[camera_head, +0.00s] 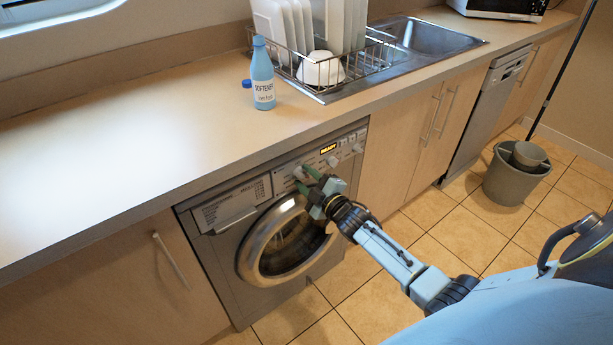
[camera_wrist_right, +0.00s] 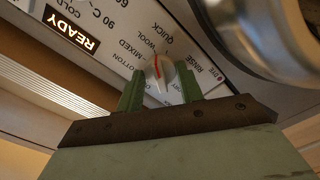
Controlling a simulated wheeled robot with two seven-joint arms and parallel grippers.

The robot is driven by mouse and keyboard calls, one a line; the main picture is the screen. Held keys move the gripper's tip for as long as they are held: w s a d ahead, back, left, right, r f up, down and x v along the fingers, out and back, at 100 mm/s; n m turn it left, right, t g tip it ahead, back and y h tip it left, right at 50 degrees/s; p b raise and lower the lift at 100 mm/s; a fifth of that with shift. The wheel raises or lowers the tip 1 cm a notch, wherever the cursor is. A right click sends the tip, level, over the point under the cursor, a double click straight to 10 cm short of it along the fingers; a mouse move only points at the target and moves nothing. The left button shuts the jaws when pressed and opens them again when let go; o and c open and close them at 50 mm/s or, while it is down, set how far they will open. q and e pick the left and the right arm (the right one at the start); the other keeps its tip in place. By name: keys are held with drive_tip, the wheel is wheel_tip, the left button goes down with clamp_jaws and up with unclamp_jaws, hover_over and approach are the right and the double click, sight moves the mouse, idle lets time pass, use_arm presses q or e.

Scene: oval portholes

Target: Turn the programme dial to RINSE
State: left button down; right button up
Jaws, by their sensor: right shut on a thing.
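The programme dial (camera_wrist_right: 160,70) is a pale round knob with a red line, on the washing machine (camera_head: 222,240) panel. In the right wrist view the red line runs toward the top, near the WOOL and MIXED labels; its exact setting is hard to read. The RINSE label (camera_wrist_right: 210,75) is to the right of the dial. My right gripper (camera_head: 307,178) is at the panel, its green fingers on either side of the dial, shut on it. The fingers partly hide the dial and lower labels. My left gripper is out of view.
The display (camera_head: 328,149) reads READY. The round door (camera_head: 262,243) is below the dial, close to my right gripper. The counter (camera_head: 120,145) overhangs above, with a softener bottle (camera_head: 262,82) and a dish rack (camera_head: 345,75). A grey bucket (camera_head: 510,180) stands on the floor at right.

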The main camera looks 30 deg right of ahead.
drive_tip(key=shift+m, duration=1)
drive_tip(key=m+p, duration=0.1)
drive_tip(key=m, duration=0.8)
drive_tip(key=shift+m+p, duration=0.35)
drive_tip(key=shift+m, duration=0.05)
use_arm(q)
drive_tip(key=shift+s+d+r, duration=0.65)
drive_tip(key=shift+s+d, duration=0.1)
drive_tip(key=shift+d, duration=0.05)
use_arm(e)
drive_tip(key=shift+a+m, duration=0.1)
drive_tip(key=shift+m, duration=1.8)
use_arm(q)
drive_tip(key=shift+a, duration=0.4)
use_arm(e)
drive_tip(key=o, duration=1)
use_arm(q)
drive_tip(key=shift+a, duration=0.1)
